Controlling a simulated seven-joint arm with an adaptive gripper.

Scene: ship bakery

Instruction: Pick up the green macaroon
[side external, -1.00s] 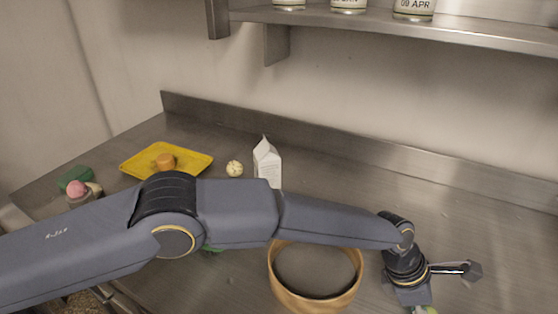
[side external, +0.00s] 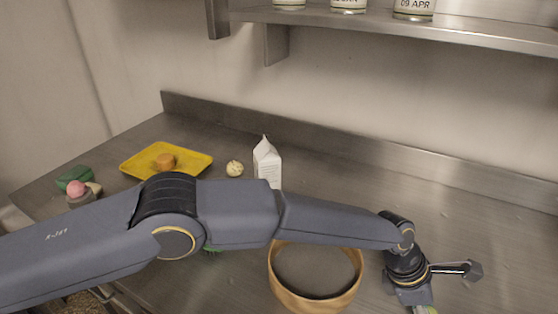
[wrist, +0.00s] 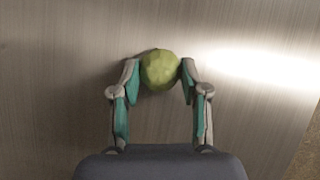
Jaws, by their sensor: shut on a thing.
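The green macaroon (wrist: 160,69) looks like a round, yellow-green lump in the wrist view. My gripper (wrist: 158,75) has a finger on each side of it and is shut on it. In the side view, my gripper is at the lower right, partly cut off by the bottom edge, and only a sliver of green (side external: 430,309) shows there. Whether the macaroon touches the steel counter or is just above it, I cannot tell.
A wooden bowl (side external: 318,300) stands left of my gripper on the steel counter. Farther back are a white carton (side external: 267,163), a pale speckled ball (side external: 235,168) and a yellow tray (side external: 137,170) holding an orange-brown piece (side external: 165,161). A pink-topped item (side external: 76,188) sits far left.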

